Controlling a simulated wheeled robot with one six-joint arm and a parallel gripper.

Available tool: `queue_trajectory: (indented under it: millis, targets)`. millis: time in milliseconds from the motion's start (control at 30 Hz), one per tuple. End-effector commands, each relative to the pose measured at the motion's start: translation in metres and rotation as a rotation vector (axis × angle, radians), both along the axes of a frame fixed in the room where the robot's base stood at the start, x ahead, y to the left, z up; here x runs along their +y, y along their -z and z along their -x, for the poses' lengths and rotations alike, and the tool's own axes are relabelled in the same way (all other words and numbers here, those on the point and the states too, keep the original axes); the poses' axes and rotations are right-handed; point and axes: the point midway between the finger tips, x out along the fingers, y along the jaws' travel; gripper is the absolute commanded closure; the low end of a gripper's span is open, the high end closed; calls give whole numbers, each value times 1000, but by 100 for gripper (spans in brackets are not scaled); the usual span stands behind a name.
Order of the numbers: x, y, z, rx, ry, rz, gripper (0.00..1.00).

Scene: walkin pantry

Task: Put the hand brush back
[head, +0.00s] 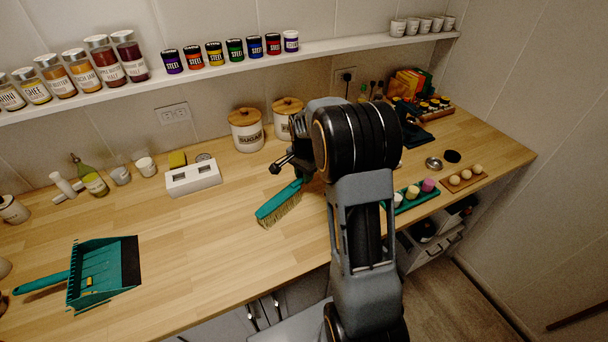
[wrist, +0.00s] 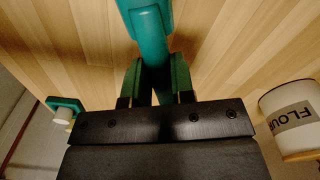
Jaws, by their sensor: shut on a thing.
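The hand brush (head: 279,204) is teal with pale bristles along its lower side. In the head view it shows at the middle of the counter, its handle end hidden by my arm. I cannot tell whether its bristles touch the wood. In the wrist view its teal handle (wrist: 148,35) runs up between the fingers of my gripper (wrist: 156,78), which is shut on it. A teal dustpan (head: 103,273) with a dark lip lies on the counter at the left, its handle pointing left.
A white socketed block (head: 192,178) and canisters (head: 247,133) stand behind the brush. A green tray of small cups (head: 410,196) and an egg board (head: 464,179) are at the right. A jar shelf (head: 240,68) runs above. The wooden counter (head: 190,250) is clear between dustpan and brush.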

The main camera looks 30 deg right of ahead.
Motion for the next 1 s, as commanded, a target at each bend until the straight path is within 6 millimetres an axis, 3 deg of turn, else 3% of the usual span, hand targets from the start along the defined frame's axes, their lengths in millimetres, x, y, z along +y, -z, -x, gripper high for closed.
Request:
queue_trajectory:
  millis: [267,300,533,800,1000]
  targets:
    - [1,12,3,12,-2,-1,100]
    - [1,13,3,14,-2,-2,74]
    - [0,11,2,9,-1,-1,52]
    - [0,7,1,6,0,0,52]
    - [0,-15,0,1,-1,1,52]
